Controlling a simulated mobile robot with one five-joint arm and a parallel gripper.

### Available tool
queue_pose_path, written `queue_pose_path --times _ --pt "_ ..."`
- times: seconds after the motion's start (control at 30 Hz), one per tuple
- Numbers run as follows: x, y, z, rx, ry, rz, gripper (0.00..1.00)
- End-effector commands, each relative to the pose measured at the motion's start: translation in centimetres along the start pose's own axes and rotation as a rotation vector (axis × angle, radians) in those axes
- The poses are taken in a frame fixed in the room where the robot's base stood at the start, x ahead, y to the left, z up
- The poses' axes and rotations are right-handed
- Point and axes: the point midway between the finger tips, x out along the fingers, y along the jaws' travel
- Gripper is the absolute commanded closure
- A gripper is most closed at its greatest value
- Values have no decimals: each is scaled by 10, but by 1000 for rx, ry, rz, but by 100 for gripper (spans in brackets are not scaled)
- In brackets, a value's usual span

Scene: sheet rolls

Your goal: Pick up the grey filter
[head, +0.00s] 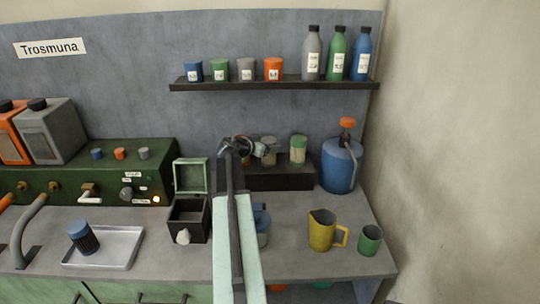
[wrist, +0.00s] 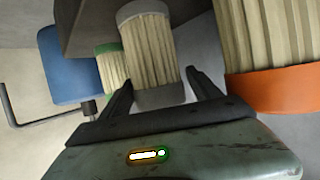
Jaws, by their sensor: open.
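The grey filter, a pleated cream cylinder with grey end caps, stands in the wrist view (wrist: 148,52) straight ahead of my gripper. In the head view the grey filter (head: 269,152) is on the dark ledge, partly hidden by my gripper (head: 256,149). In the wrist view my gripper (wrist: 158,80) is open, with one finger on each side of the filter's near end. I cannot tell whether either finger touches it.
An orange-capped filter (wrist: 280,90) stands close on the right in the wrist view, and a green-capped filter (wrist: 112,68) on the left. In the head view a blue canister (head: 340,167) stands right of the dark ledge (head: 285,179). A shelf (head: 275,84) hangs above.

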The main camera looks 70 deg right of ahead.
Motion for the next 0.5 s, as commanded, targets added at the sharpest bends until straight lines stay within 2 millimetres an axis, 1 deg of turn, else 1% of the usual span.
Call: queue_pose_path --times 0.13,0.17,0.2,0.27,0.3,0.37,0.4,0.5 --pt "-1 0 -1 0 0 0 28" --pt "-1 0 -1 0 0 0 33" --pt "-1 1 -1 0 0 0 44" --pt "-1 1 -1 0 0 0 61" --pt "-1 1 -1 0 0 0 72" --pt "-1 1 -1 0 0 0 89" --pt "-1 1 -1 0 0 0 94" --pt "-1 1 -1 0 0 1 94"
